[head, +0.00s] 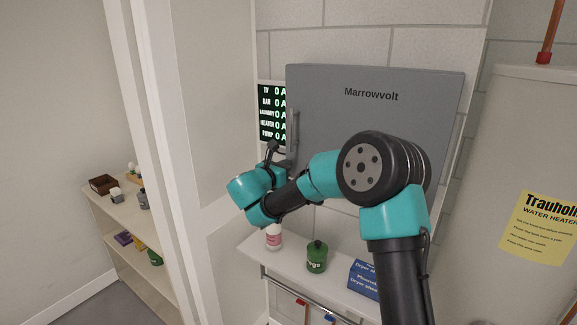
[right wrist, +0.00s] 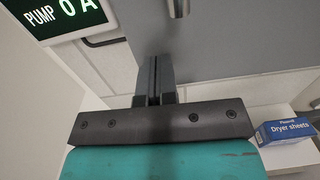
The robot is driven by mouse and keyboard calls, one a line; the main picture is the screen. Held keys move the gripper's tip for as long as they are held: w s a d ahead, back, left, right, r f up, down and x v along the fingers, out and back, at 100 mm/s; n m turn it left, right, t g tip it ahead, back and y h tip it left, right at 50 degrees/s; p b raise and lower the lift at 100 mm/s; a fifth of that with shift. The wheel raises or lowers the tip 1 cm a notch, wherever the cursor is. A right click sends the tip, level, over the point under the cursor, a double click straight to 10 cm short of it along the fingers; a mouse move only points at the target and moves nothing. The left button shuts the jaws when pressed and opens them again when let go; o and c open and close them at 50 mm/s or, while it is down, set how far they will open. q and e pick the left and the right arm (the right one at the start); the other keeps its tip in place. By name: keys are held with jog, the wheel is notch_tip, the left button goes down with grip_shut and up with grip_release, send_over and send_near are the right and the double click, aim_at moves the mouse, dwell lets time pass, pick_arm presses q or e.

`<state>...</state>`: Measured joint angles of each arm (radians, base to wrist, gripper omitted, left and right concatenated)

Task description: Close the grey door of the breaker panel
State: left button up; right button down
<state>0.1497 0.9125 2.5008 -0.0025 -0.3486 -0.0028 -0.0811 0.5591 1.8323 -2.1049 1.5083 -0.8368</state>
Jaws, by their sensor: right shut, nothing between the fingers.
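The grey breaker panel door (head: 375,110), marked Marrowvolt, is on the block wall in the head view. A bar handle (head: 293,130) runs upright along its left edge. I cannot tell whether the door is fully flush. My right gripper (head: 285,163) is at the door's lower left, just below the handle. In the right wrist view its fingers (right wrist: 155,65) are shut and empty, in front of the grey door (right wrist: 235,45), and the handle's end (right wrist: 178,8) is above them. Contact with the door is unclear. My left gripper is not in view.
A lit readout (head: 271,115) is left of the door. Below, a shelf holds a pink-white bottle (head: 274,238), a green tin (head: 316,257) and a blue dryer sheets box (head: 364,278). A water heater (head: 535,170) stands right; a white door frame (head: 165,150) is left.

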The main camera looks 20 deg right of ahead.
jog(key=v, duration=1.2)
jog(key=shift+a, duration=0.25)
jog(key=shift+s+f, duration=0.1)
jog(key=shift+f, duration=0.05)
